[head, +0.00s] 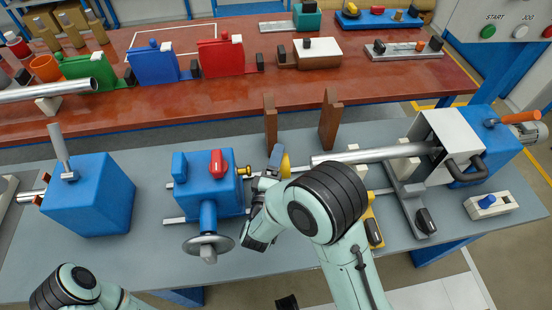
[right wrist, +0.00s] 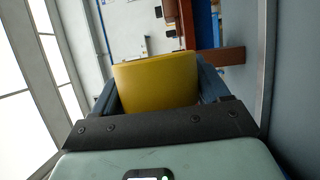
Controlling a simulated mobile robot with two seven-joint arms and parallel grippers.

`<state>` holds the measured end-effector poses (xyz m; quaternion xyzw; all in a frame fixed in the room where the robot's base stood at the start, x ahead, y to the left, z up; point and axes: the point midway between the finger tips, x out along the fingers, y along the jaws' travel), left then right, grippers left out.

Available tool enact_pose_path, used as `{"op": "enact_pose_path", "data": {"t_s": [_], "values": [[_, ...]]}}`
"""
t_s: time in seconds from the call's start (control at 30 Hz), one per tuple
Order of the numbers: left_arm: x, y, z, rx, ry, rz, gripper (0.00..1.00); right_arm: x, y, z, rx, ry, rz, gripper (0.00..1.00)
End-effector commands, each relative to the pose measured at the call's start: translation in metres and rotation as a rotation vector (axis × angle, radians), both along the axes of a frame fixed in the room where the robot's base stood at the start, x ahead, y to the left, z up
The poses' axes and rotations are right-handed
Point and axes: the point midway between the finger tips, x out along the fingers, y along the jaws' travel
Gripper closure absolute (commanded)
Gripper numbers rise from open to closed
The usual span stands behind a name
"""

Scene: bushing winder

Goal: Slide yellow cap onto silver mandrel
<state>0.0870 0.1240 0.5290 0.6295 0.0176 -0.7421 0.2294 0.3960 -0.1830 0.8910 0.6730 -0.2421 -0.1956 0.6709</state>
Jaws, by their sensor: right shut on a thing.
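The yellow cap (head: 285,167) is held in my right gripper (head: 275,165), between the blue tailstock and the mandrel. In the right wrist view the yellow cap (right wrist: 155,82) fills the space between the two dark fingers, which are shut on it. The silver mandrel (head: 362,155) lies level to the right, and its right end meets the white-and-blue headstock (head: 447,140). The cap is a little left of the mandrel's free end; a small gap seems to separate them. Part of the cap is hidden by the gripper. My left arm shows at bottom left, with its gripper out of view.
The blue tailstock (head: 190,192) with a handwheel (head: 208,245) stands just left of the cap. Two brown uprights (head: 329,120) stand behind the mandrel. A grey steady (head: 405,200) sits below the mandrel. A blue block (head: 88,195) is farther left.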

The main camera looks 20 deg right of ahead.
Motion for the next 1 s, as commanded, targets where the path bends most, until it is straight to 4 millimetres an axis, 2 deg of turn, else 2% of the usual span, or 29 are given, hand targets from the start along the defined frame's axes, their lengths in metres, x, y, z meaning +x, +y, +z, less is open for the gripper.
{"op": "enact_pose_path", "data": {"t_s": [0.27,0.7,1.0], "values": [[-0.001,0.000,0.008,-0.001,0.007,-0.002,0.57,0.000,0.000,0.002,0.004,0.004,-0.002,0.57],[-0.001,0.000,0.014,-0.002,0.010,-0.002,0.57,-0.009,-0.037,0.000,0.006,0.004,-0.005,0.57],[0.000,0.000,0.015,-0.002,0.010,-0.003,0.57,-0.012,-0.047,0.000,0.007,0.005,-0.003,0.57]]}}
